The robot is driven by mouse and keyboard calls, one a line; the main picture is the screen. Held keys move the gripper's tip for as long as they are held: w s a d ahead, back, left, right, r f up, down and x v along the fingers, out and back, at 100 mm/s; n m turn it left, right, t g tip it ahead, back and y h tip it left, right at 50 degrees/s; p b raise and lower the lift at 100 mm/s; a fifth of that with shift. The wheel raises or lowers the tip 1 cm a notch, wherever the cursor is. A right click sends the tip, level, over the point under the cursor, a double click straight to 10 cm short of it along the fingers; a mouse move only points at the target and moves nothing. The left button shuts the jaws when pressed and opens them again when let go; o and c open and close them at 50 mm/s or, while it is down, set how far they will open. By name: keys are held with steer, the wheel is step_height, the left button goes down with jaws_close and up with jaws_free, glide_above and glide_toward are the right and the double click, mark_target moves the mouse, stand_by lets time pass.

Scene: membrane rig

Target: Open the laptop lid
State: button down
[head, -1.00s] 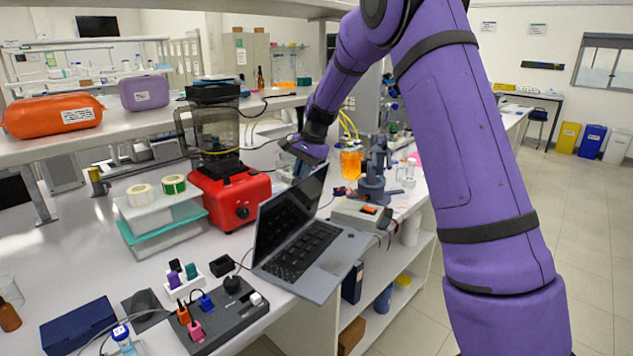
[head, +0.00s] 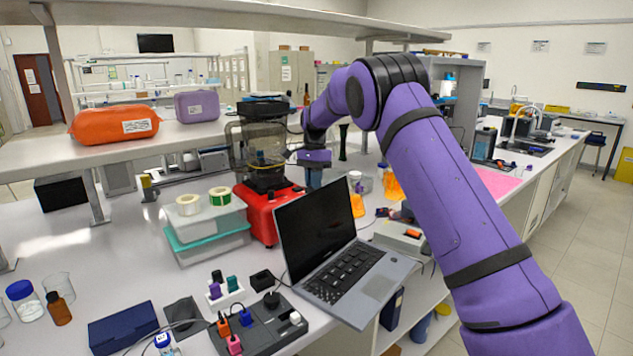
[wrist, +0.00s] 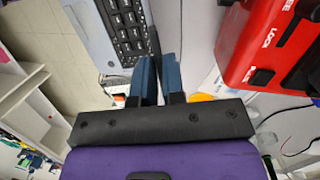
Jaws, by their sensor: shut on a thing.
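The laptop stands open on the bench in the head view, its lid (head: 315,228) raised with the dark screen facing me and its base (head: 345,277) flat. My gripper (head: 315,172) is at the lid's top edge, its fingertips partly hidden behind the lid. In the wrist view my gripper (wrist: 158,64) has its two blue fingers close together. They close on the thin dark lid (wrist: 154,40), seen edge-on between them. The keyboard (wrist: 124,25) shows to the left of the lid.
A red blender (head: 268,208) stands close behind the laptop's left side. A switch box with plugs (head: 258,325) lies at its front left. A grey device (head: 402,238) and orange-filled bottles (head: 392,186) are at its right. The laptop's front corner is near the bench edge.

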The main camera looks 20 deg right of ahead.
steer(key=shift+a+f, duration=0.1)
steer(key=c, duration=1.2)
jaws_free()
steer(key=shift+c, duration=0.2)
steer(key=v, duration=1.1)
